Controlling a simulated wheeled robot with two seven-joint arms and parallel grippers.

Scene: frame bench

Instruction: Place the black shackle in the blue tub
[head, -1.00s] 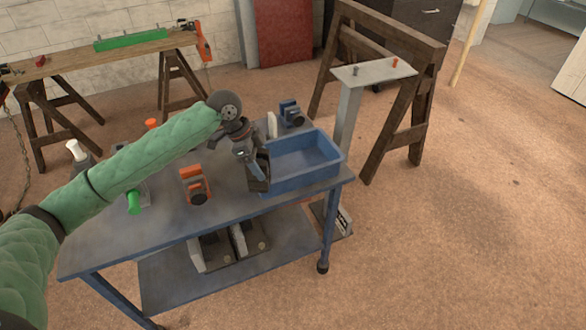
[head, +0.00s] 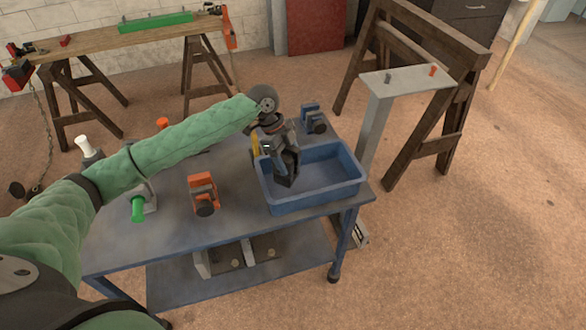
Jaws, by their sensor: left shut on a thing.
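The blue tub (head: 322,199) stands on the right end of the blue bench. My left gripper (head: 286,180) points down over the left part of the tub, its tips at or below rim height. It is shut on a dark thing that blends with the dark jaws. This fits the black shackle, but its outline cannot be told apart. Whether it touches the tub floor cannot be seen. My right gripper is out of view.
An orange tool (head: 203,192), a green-handled tool (head: 139,208) and a blue tool (head: 313,118) stand on the bench (head: 235,215). A yellow piece (head: 256,146) is just left of the tub. A grey post (head: 376,125) and a wooden trestle (head: 440,125) stand behind right.

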